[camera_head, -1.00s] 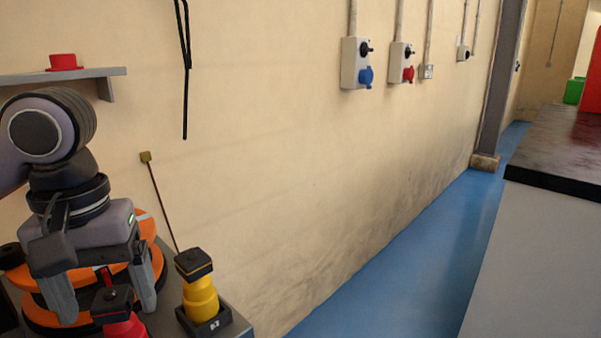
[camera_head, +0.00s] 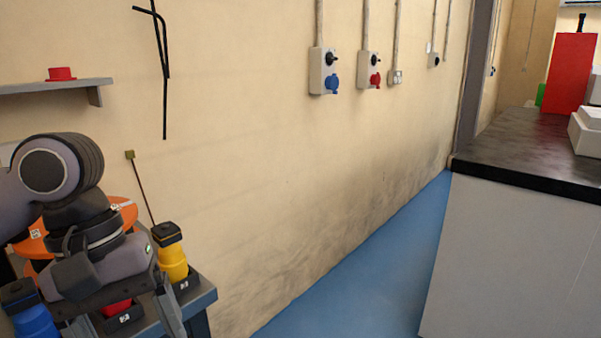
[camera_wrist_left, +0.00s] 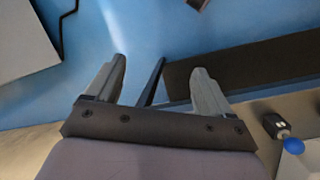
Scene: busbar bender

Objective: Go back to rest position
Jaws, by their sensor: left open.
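My left gripper (camera_head: 125,322) is at the lower left of the head view, in front of the bench with the coloured tools. In the left wrist view both fingers of the left gripper (camera_wrist_left: 158,85) are spread over blue floor, and the jaws are empty. My right gripper is in neither view.
A yellow-and-black tool (camera_head: 172,258), a blue one (camera_head: 36,322) and a red one (camera_head: 116,307) stand near the bench edge (camera_head: 204,298). An orange reel (camera_head: 36,240) is behind my arm. A dark-topped counter (camera_head: 500,150) stands at right. Blue floor (camera_head: 375,270) between is clear.

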